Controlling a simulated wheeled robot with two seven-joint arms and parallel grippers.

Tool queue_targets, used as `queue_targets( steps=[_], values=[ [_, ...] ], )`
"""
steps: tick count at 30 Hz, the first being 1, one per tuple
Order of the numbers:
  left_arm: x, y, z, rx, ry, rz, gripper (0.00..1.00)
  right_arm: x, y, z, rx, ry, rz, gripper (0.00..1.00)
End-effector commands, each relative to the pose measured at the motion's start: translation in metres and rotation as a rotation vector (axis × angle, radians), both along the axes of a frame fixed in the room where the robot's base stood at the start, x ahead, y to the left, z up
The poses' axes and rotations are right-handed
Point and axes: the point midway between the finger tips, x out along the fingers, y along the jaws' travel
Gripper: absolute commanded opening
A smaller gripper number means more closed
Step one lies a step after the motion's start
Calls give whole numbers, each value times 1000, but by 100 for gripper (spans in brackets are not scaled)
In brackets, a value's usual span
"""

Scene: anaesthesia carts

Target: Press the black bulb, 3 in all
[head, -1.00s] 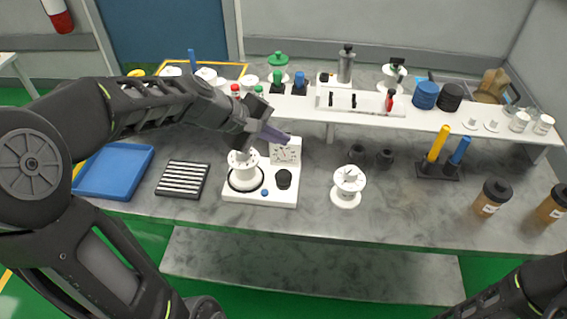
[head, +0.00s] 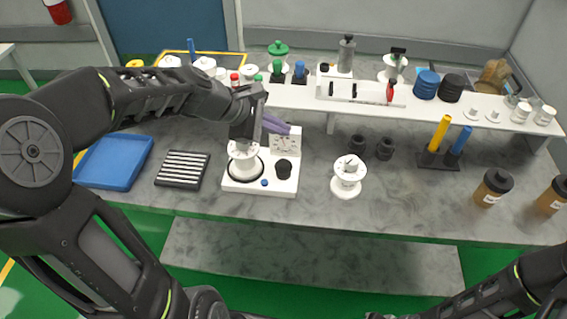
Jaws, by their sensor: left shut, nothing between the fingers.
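The black bulb (head: 284,169) stands upright on the right part of a white base unit (head: 257,187) on the grey bench. The same unit has a white flanged spool on a black ring, a small blue button and an upright dial panel (head: 286,145) behind the bulb. My left gripper (head: 284,128) is shut and empty. Its purple fingers point right and overlap the top of the dial panel in the picture, above the bulb and apart from it. My right arm shows at the lower right; its gripper is not in view.
A blue tray (head: 112,184) and a black ribbed rack (head: 183,169) lie left of the unit. A white spool (head: 348,177) stands to its right, two dark cups behind that. A raised white shelf (head: 420,113) with many parts runs along the back.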

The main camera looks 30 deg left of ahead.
Motion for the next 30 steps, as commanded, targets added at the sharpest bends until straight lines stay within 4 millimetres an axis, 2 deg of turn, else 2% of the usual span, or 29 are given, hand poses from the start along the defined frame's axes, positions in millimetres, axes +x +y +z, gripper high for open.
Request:
queue_targets(
  steps=[12, 16, 21, 30],
  values=[
    [0, 0, -58, 0, 1, -1, 0, 5, 2, -49, 12, -16, 4, 55],
    [0, 0, -71, -1, 1, -2, 0, 6, 3, -60, 12, -18, 5, 55],
    [0, 0, -80, 1, 0, -1, 0, 6, 3, -67, 12, -19, 4, 55],
    [0, 0, -81, 1, 0, -1, 0, 6, 2, -68, 11, -19, 4, 55]
  ],
)
